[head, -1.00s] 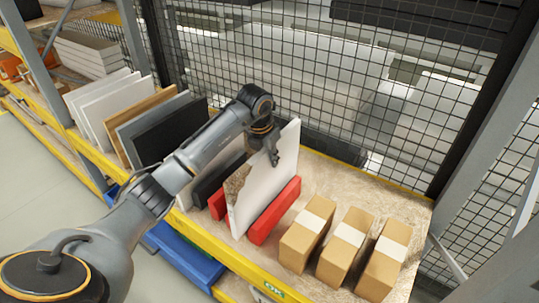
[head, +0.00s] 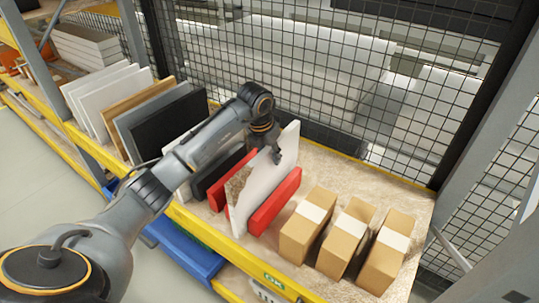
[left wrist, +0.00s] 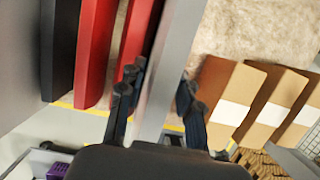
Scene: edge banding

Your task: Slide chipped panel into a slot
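The white panel (head: 262,185) stands upright on the shelf in the head view, its front upper corner chipped and brown. It is beside a right red divider (head: 275,202), with a left red divider (head: 218,198) on its other side. I cannot tell how deep it sits. My left gripper (head: 275,148) is over the panel's upper far part. In the left wrist view, my left gripper's fingers (left wrist: 158,102) straddle the panel's grey edge (left wrist: 170,75), with a gap by the right finger, so it looks open. My right gripper is not in view.
Three cardboard boxes (head: 347,238) stand to the right on the shelf. White, brown and dark panels (head: 168,125) stand to the left. A yellow beam (head: 245,262) runs along the front, and wire mesh (head: 340,80) closes the back. A blue bin (head: 185,250) is below.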

